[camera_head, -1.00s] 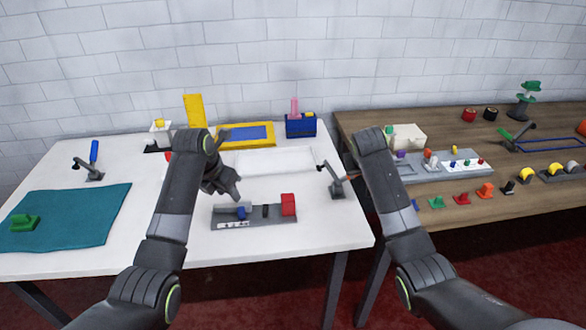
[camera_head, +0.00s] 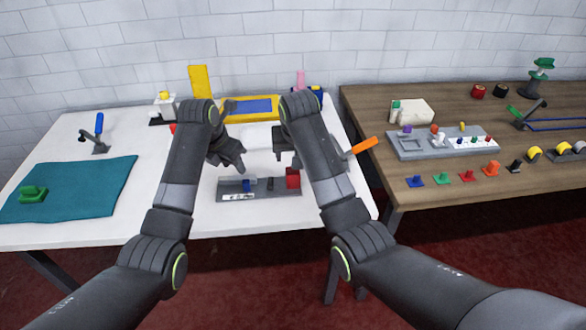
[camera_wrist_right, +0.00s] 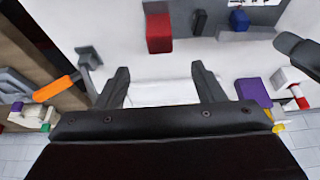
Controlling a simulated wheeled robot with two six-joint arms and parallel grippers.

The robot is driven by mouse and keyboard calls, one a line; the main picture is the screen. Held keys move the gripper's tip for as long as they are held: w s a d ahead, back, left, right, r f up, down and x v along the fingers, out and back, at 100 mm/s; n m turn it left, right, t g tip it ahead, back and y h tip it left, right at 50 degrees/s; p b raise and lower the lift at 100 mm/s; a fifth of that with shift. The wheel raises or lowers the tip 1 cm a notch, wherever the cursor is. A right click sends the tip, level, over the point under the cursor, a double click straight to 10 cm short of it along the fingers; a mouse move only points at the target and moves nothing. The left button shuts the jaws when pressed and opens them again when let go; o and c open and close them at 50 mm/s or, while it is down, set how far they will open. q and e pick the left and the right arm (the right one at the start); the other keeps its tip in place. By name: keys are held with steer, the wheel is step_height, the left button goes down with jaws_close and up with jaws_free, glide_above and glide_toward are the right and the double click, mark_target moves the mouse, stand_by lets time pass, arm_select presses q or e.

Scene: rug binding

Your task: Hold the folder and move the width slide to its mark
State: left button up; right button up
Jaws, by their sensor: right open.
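A grey base (camera_head: 262,186), which looks like the folder, lies near the front of the white table. It carries a blue block (camera_head: 247,186), a small black piece (camera_head: 270,184) and a red block (camera_head: 293,179) at its right end; a white marked strip (camera_head: 238,197) is at front left. The red block (camera_wrist_right: 159,32) also shows in the right wrist view. My left gripper (camera_head: 238,160) hangs above and behind the base's left part; its jaw gap is unclear. My right gripper (camera_wrist_right: 160,82) is open and empty, behind the red block and apart from it.
An orange-handled lever (camera_head: 360,147) stands just right of my right gripper. A yellow-framed blue tray (camera_head: 252,108) is behind my grippers. A teal cloth (camera_head: 80,190) with a green block lies left. A wooden table (camera_head: 450,120) with several small parts stands right.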

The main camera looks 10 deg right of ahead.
mark_target(293, 171)
steer(key=x, duration=1.1)
steer(key=shift+w+f, duration=0.15)
